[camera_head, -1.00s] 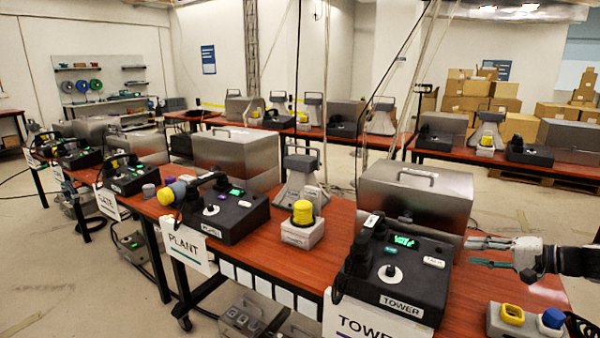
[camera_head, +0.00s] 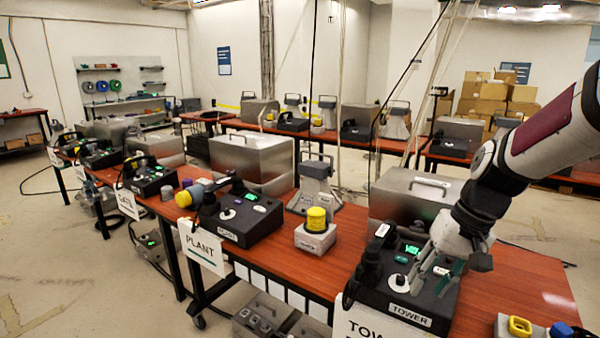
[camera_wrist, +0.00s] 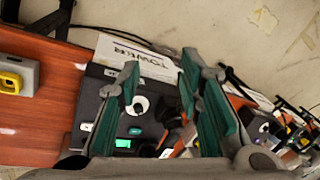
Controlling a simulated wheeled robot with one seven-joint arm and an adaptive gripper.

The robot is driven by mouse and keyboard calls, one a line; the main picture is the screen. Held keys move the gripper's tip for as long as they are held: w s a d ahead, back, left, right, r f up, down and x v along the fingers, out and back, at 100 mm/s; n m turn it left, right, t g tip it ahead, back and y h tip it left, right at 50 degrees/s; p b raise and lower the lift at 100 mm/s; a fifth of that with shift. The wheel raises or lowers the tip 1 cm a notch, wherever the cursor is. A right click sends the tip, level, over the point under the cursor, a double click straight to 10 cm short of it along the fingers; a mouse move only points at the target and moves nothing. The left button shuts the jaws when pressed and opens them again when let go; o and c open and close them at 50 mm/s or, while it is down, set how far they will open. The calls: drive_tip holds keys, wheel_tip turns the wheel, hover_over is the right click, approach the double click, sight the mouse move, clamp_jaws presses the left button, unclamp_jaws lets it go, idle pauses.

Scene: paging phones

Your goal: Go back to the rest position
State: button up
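My gripper (camera_head: 432,275) hangs from my arm over the right part of the black TOWER phone (camera_head: 375,287) in the head view. In the wrist view the two green-padded fingers of my gripper (camera_wrist: 160,100) stand wide apart with nothing between them. The TOWER phone (camera_wrist: 108,128) lies beyond the fingers there, with its white knob and lit green screen showing. Its handset (camera_head: 368,266) is at the left side of the phone in the head view. Part of the phone's right side is hidden by my gripper.
A metal case (camera_head: 392,196) stands behind the TOWER phone. The PLANT phone (camera_head: 240,218) and a yellow button on a grey box (camera_head: 316,220) are to the left. A grey block with yellow and blue parts (camera_head: 510,328) sits at the front right. The red-brown table (camera_head: 520,280) is clear on the right.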

drive_tip(key=s+a+r+t+h+p, duration=0.1)
drive_tip(key=s+r, duration=0.4)
drive_tip(key=s, duration=0.6)
drive_tip(key=s+a+r+n+t+h+p, duration=0.1)
drive_tip(key=s+r, duration=0.5)
drive_tip(key=s, duration=0.6)
drive_tip(key=a+t+p, duration=0.1)
drive_tip(key=a, duration=0.1)
drive_tip(key=shift+a+n+h, duration=0.3)
drive_tip(key=shift+h, duration=0.1)
drive_tip(key=shift+s+r, duration=0.1)
